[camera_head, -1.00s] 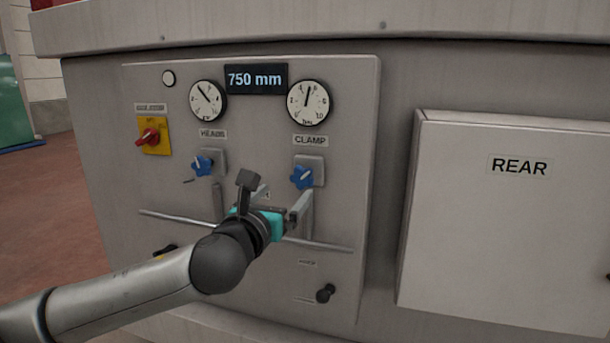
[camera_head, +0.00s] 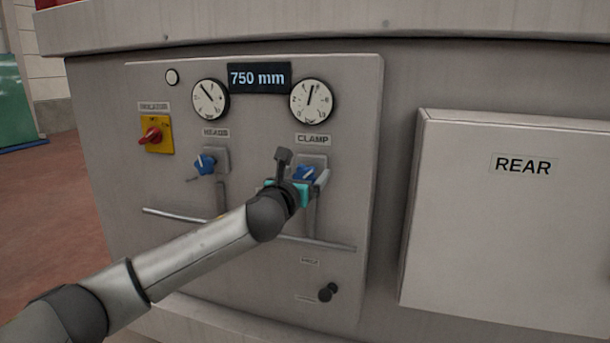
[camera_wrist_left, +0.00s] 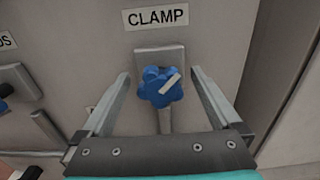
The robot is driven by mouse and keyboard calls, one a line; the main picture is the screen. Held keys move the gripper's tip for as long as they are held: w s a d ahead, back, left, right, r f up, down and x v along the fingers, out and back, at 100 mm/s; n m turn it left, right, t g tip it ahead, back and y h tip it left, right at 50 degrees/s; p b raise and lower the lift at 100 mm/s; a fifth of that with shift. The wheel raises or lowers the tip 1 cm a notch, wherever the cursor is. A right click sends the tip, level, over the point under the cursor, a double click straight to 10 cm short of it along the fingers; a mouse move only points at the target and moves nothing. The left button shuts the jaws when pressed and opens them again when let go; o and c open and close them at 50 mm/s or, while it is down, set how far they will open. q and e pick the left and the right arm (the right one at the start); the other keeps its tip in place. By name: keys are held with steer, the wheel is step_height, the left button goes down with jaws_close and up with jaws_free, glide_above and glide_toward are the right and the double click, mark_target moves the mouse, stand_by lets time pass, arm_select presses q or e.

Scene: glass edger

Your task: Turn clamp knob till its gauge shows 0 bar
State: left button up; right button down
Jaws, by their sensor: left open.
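The blue clamp knob (camera_head: 305,174) sits under the CLAMP label, partly hidden by my gripper in the head view. In the left wrist view the knob (camera_wrist_left: 160,87) shows whole, with a pale pointer mark tilted to the upper right. The clamp gauge (camera_head: 312,101) is the right-hand dial; its needle points nearly straight up, slightly right, near mid-scale and not at 0. My left gripper (camera_wrist_left: 160,90) is open, with one finger on each side of the knob and a visible gap to each. My right gripper is out of view.
To the left are the blue HEADS knob (camera_head: 205,163), its gauge (camera_head: 210,99) and a red-yellow rotary switch (camera_head: 156,134). A display (camera_head: 258,77) reads 750 mm. A grey REAR box (camera_head: 515,215) juts out at right. A black knob (camera_head: 327,292) sits below.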

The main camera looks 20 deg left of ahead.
arm_select(q)
steer(key=shift+w, duration=0.2)
steer(key=shift+c, duration=0.2)
steer(key=c, duration=1.3)
